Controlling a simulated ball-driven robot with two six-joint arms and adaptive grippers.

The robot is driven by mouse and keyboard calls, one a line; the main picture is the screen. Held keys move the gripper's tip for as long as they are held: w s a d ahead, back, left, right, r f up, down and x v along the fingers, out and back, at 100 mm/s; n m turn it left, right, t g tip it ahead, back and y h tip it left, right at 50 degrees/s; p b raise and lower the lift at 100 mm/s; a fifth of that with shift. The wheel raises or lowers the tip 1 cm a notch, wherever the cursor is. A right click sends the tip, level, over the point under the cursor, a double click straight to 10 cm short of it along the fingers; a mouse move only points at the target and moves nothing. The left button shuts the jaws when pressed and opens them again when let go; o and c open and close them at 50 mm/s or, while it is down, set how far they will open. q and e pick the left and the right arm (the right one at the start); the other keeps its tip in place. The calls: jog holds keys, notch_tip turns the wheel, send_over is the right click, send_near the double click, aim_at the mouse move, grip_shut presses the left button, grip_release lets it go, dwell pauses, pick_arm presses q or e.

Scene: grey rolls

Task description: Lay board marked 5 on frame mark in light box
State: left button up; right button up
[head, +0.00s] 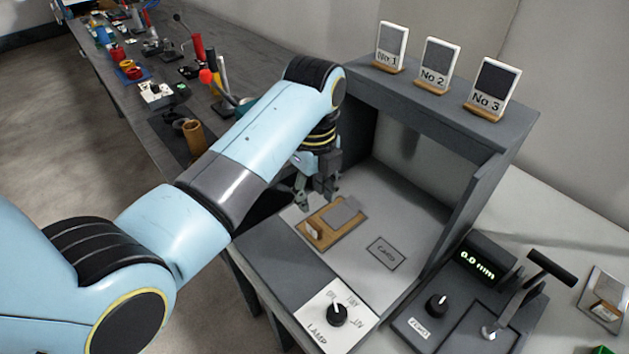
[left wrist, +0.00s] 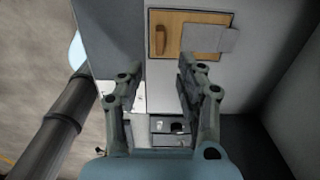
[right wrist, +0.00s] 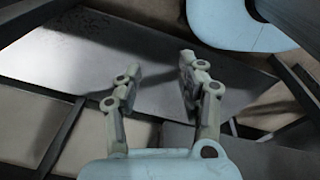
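A wooden board with a grey sheet (head: 347,211) on it lies on the light box floor (head: 400,205). A small raised piece stands at its near left end; I cannot read a 5 on it. The frame mark (head: 384,253), a dark rectangle with a word inside, is on the floor to the right of the board, apart from it and bare. My left gripper (head: 316,196) is open and empty, just behind and above the board. The left wrist view shows the board (left wrist: 172,34) ahead of the spread fingers. My right gripper (right wrist: 158,76) is open and empty, outside the head view.
Stands marked No 1 (head: 391,47), No 2 (head: 436,64) and No 3 (head: 492,88) sit on the box top. A lamp knob (head: 337,313) is at the front. A gauge with lever (head: 480,290) and another card stand (head: 605,295) are at right. Side walls bound the box.

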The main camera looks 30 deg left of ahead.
pick_arm(q)
notch_tip(320, 180, up, 3)
jog(key=shift+f, duration=0.15)
dwell(0.4)
